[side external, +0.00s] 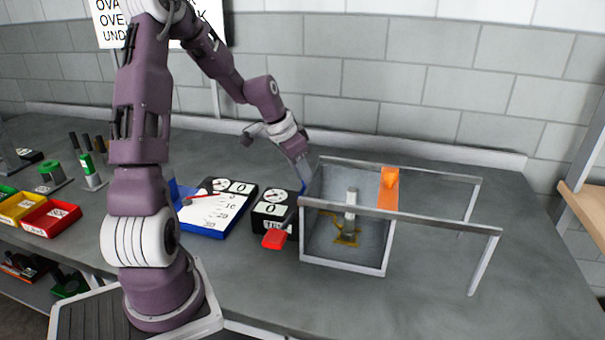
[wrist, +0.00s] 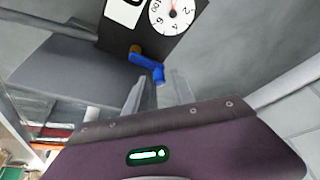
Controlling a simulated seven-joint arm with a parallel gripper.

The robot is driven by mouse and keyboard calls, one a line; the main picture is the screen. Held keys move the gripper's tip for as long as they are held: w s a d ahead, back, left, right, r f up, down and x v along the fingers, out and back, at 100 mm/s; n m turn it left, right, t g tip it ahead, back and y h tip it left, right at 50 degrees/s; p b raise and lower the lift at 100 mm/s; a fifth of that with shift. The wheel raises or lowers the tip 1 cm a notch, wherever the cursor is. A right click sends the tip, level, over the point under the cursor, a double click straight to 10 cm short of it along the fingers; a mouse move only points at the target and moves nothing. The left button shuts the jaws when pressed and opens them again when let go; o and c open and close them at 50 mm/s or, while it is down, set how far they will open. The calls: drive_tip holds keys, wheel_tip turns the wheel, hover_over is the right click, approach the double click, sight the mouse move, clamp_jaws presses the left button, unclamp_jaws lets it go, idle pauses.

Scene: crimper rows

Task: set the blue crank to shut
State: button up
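The blue crank (wrist: 147,65) shows in the wrist view on a dark panel, below a white dial (wrist: 171,14). An orange-brown piece (wrist: 136,49) is at its upper left end, and its other end bends down toward my fingertips. My gripper (wrist: 158,88) has its two pale fingers apart with nothing held between them. The crank's lower end lies just ahead of the gap; I cannot tell whether a finger touches it. In the side external view my gripper (side external: 299,160) points down behind the black dial box (side external: 274,222), near a sliver of blue (side external: 303,187).
A red handle (side external: 275,239) sticks out at the box's front. An open-framed case (side external: 345,268) with an orange piece (side external: 389,187) stands close on the right. A blue-edged unit with a white card (side external: 215,215) stands left. Coloured bins (side external: 50,218) are farther left.

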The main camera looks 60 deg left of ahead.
drive_tip(key=shift+d, duration=0.1)
